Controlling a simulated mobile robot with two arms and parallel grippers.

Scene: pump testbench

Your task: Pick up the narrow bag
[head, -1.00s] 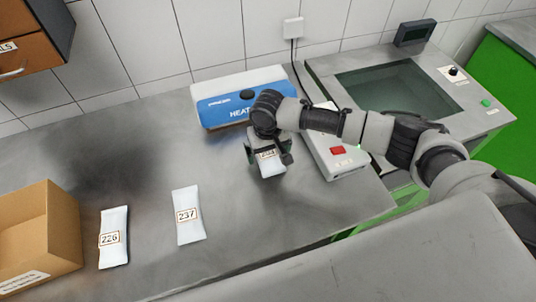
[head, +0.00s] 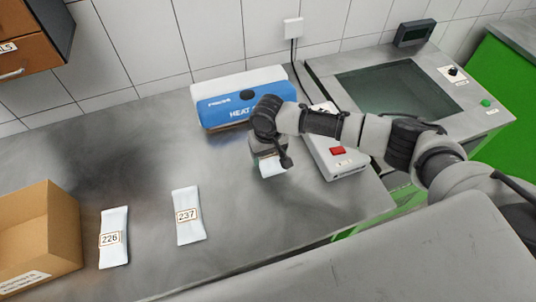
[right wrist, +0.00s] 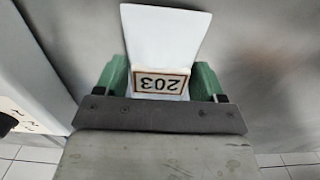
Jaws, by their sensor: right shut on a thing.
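My right gripper (head: 269,158) is shut on a white bag (head: 272,170) in front of the blue heat sealer. In the right wrist view my gripper's green fingers (right wrist: 161,82) sit at both sides of this bag (right wrist: 165,38), whose label reads 203. The wrist hides much of the bag in the head view, and I cannot tell whether it touches the table. Two other white narrow bags lie flat on the table at the left: bag 226 (head: 114,220) and bag 237 (head: 187,232). My left gripper is not in view.
A cardboard box (head: 68,230) stands at the left edge. The blue and white heat sealer (head: 225,110) is behind my gripper. A white device with a red button (head: 337,151) stands close to its right. The steel table (head: 130,170) is clear between the bags and the sealer.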

